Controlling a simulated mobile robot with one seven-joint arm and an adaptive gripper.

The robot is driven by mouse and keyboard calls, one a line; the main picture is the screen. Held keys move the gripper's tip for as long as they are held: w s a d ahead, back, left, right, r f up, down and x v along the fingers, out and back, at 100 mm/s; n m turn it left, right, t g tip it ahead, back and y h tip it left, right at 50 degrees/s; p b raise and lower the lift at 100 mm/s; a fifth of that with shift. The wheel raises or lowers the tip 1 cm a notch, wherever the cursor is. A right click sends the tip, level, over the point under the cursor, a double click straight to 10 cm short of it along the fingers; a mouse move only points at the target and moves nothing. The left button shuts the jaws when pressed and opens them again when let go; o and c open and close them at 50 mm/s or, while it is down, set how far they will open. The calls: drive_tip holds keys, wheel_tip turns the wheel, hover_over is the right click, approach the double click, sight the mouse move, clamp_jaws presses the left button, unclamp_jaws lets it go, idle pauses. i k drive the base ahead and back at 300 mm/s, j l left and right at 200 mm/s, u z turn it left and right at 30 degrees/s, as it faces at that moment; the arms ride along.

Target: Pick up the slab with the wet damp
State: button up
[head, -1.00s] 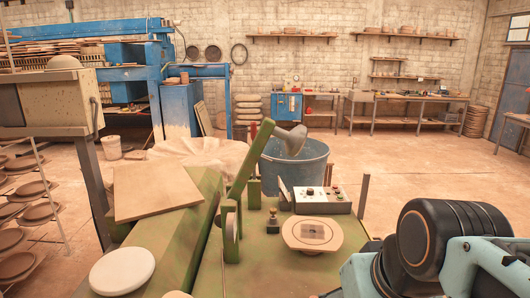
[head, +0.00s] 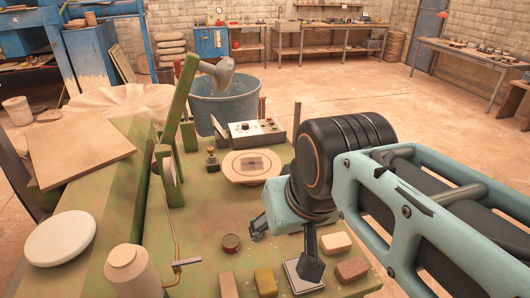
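Several small block-like slabs lie at the near edge of the green bench (head: 195,215). They are a brown one (head: 228,285), a yellowish one (head: 265,283), a cream one (head: 337,243) and a tan one (head: 352,270). A larger beige square slab (head: 78,150) lies tilted at the left. I cannot tell which is damp. My gripper (head: 256,230) seems to be the small dark part at the end of my arm, above the bench and left of the cream block. Its fingers are too small and partly hidden to show whether they are open.
Behind are a round wheel (head: 251,166), a control box (head: 243,132) and a bucket (head: 225,105).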

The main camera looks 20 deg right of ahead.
sight(350, 271)
drive_tip(key=l+z, duration=0.15)
drive_tip(key=z, duration=0.35)
drive_tip(key=i+l+z, duration=0.1)
drive_tip(key=z, duration=0.4)
